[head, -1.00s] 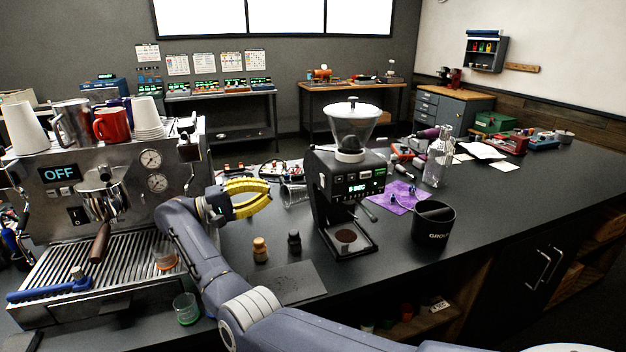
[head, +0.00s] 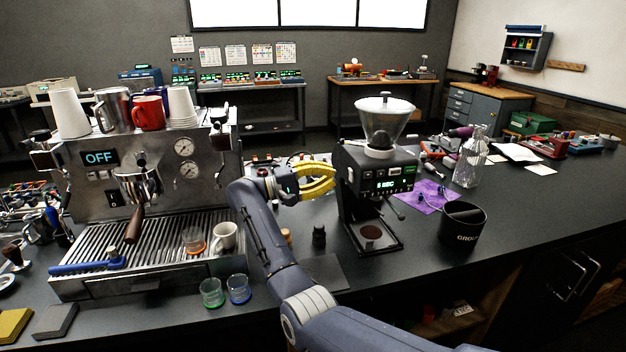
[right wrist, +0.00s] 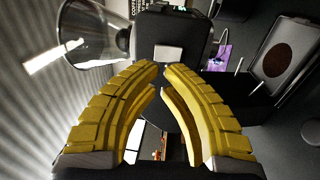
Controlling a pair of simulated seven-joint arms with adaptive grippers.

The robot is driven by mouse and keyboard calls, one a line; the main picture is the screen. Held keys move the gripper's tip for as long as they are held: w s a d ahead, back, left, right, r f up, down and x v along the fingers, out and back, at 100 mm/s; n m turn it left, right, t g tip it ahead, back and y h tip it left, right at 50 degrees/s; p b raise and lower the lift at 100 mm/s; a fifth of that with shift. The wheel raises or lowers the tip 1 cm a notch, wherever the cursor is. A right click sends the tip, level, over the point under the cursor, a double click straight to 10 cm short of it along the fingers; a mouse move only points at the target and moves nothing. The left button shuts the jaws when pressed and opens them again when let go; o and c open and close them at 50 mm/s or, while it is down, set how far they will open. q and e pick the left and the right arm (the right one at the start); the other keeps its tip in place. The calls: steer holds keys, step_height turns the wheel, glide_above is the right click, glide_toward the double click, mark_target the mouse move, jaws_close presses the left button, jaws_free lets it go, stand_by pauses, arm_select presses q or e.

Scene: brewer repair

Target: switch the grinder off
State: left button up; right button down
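The grinder (head: 372,180) is a black machine with a clear hopper (head: 386,121) on top and a lit green display on its front. It stands upright on the counter, right of the espresso machine. My right gripper (head: 330,181) has yellow fingers and is beside the grinder's left side, near its upper body. In the right wrist view the fingertips (right wrist: 161,68) are close together with a narrow gap and nothing between them; the grinder's dark body (right wrist: 172,38) lies just beyond. A small pale rectangle (right wrist: 168,53) shows on that face. My left gripper is out of view.
An espresso machine (head: 88,180) with an OFF display stands at left, cups on top. A black bin (head: 463,226), a purple cloth (head: 428,197) and a glass bottle (head: 470,160) are right of the grinder. Two small glasses (head: 212,293) stand at the counter's front.

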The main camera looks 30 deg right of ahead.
steer(key=shift+x, duration=1.85)
steer(key=shift+s+d+r+y, duration=0.15)
steer(key=shift+d+y, duration=0.3)
steer(key=shift+y, duration=0.55)
steer(key=shift+a, duration=0.1)
steer(key=v, duration=1.4)
steer(key=shift+r, duration=0.3)
steer(key=shift+s, duration=0.15)
